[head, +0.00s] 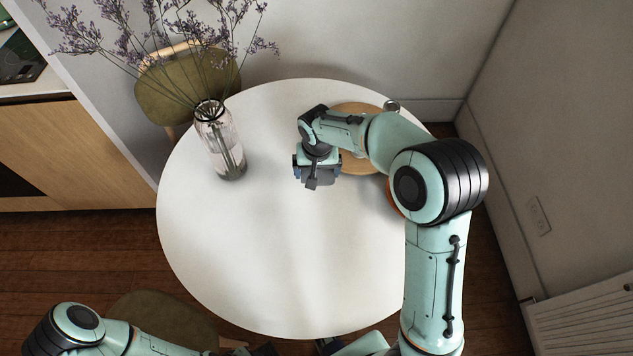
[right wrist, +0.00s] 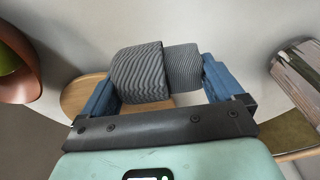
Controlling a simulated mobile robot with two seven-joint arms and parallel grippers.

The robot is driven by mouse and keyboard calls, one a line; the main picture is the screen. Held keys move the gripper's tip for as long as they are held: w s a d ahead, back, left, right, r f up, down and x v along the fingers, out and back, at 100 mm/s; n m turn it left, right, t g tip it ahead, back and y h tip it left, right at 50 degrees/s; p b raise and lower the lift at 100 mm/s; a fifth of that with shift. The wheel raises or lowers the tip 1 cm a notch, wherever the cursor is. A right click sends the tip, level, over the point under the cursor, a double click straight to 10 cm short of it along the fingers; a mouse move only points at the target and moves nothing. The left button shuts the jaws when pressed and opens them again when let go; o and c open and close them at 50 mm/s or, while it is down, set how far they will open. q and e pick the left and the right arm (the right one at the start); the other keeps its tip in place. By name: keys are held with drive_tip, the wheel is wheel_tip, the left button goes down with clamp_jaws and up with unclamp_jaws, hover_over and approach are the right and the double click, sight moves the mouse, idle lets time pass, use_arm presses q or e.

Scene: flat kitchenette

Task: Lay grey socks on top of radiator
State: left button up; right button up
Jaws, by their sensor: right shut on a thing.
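The grey socks (right wrist: 140,72), a ribbed, folded bundle, sit between the blue fingers of my right gripper (right wrist: 160,90) in the right wrist view. That gripper is shut on them. In the head view my right gripper (head: 314,178) is over the white round table, right of its middle; the socks are hard to make out there. The white radiator (head: 585,325) stands low at the bottom right corner of the head view, only partly in frame. It is well apart from the gripper. My left arm shows at the bottom left; its gripper is unclear at the bottom edge.
The white round table (head: 240,260) holds a glass vase (head: 222,145) of purple flowers and a round wooden board (head: 362,165). An orange bowl (head: 394,197) is partly hidden by my right arm. A green chair (head: 190,90) stands behind. The table's front half is clear.

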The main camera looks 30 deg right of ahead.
drive_tip(key=shift+f, duration=2.95)
drive_tip(key=shift+f, duration=0.1)
drive_tip(key=o, duration=0.6)
drive_tip(key=shift+f+b, duration=0.15)
drive_tip(key=shift+b, duration=0.2)
drive_tip(key=shift+o, duration=0.3)
